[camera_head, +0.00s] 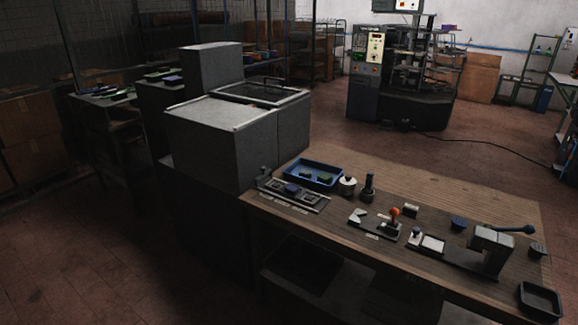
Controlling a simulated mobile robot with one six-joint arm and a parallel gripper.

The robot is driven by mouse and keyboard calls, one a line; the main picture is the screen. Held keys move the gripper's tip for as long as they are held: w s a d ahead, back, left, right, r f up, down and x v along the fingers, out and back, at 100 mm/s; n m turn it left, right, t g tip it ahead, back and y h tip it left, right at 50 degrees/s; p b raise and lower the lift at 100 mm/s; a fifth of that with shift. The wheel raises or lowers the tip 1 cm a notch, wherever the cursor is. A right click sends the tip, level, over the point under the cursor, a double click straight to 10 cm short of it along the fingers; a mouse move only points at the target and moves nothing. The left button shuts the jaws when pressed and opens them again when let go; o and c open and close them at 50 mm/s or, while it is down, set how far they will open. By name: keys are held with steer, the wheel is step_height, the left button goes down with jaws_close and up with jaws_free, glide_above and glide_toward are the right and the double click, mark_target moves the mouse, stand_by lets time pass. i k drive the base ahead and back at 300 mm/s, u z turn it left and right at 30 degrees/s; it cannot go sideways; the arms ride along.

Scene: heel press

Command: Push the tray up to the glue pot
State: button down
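A blue tray (304,181) lies near the back left of the wooden workbench, with a few small dark and greenish pieces in it. A short silvery pot with a dark top (347,187) stands just right of the tray; they look very close, and I cannot tell if they touch. A taller dark bottle-like container (368,188) stands right of that pot. I cannot tell for certain which of the two is the glue pot. A second, black tray (540,305) sits at the bench's right front corner, apparently empty. My gripper is not in view.
A fixture plate with a blue piece (291,189) lies in front of the blue tray. A red-knobbed toggle clamp (394,213) and a lever press (492,247) stand further right. A large grey cabinet (222,140) borders the bench's left end. The bench's back strip is clear.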

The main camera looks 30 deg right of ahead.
mark_target(291, 172)
steer(key=i, duration=0.9)
steer(key=u, duration=0.05)
